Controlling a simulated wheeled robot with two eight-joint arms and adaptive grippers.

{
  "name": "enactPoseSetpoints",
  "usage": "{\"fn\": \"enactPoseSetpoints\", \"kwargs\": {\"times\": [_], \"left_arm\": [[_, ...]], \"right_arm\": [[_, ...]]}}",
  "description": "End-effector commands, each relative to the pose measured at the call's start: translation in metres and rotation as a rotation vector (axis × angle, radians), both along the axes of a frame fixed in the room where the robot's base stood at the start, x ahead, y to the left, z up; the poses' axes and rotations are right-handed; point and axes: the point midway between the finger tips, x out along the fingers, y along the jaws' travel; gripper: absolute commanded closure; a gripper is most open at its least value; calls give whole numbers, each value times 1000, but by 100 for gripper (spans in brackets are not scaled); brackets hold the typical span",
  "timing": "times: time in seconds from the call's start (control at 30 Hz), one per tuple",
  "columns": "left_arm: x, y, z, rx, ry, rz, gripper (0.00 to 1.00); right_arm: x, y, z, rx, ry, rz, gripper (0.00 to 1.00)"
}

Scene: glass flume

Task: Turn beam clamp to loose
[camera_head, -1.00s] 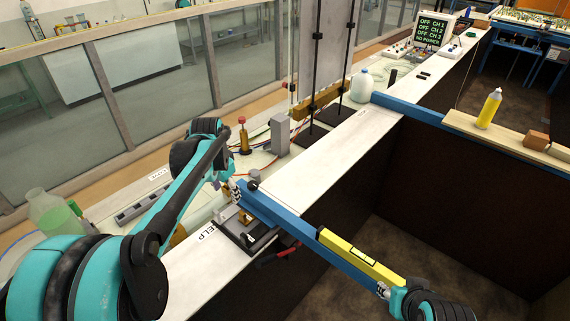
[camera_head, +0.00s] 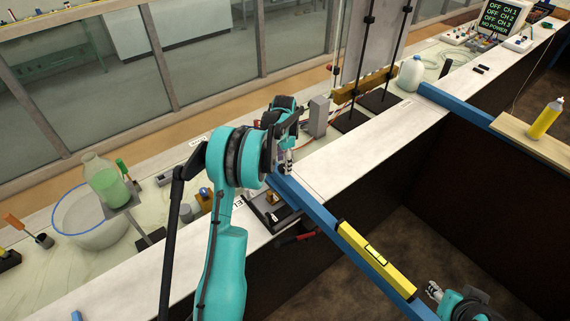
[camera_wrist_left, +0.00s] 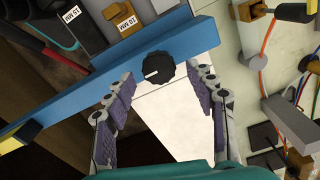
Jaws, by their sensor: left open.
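The blue beam (camera_head: 316,212) runs from the bench edge toward the lower right, with a yellow level (camera_head: 376,256) on it. In the left wrist view a round black knob with a white mark (camera_wrist_left: 159,68) sits on the beam (camera_wrist_left: 95,92); I take it for the clamp knob. My left gripper (camera_wrist_left: 167,78) is open, its fingers on either side of the knob and apart from it. In the head view my left gripper (camera_head: 286,158) is over the beam's bench end, and it hides the knob. My right gripper (camera_head: 434,291) is beside the beam's lower right end, its jaws unclear.
A white jug (camera_head: 411,73) stands farther back. Below the beam is an open dark trough.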

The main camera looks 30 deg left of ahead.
Motion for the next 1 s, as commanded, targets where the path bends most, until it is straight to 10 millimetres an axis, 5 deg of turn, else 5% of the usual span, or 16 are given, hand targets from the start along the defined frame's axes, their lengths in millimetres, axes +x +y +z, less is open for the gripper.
{"fn": "enactPoseSetpoints", "kwargs": {"times": [0.4, 0.6, 1.0], "left_arm": [[0, 0, -13, 0, 0, 1, 44], [0, 0, -13, 0, 0, 1, 94], [0, 0, -14, 1, -1, 47, 94]], "right_arm": [[0, 0, 0, 0, 0, 0, 60], [0, 0, 0, 0, 0, 0, 60], [0, 0, -4, 0, 0, 0, 60]]}}
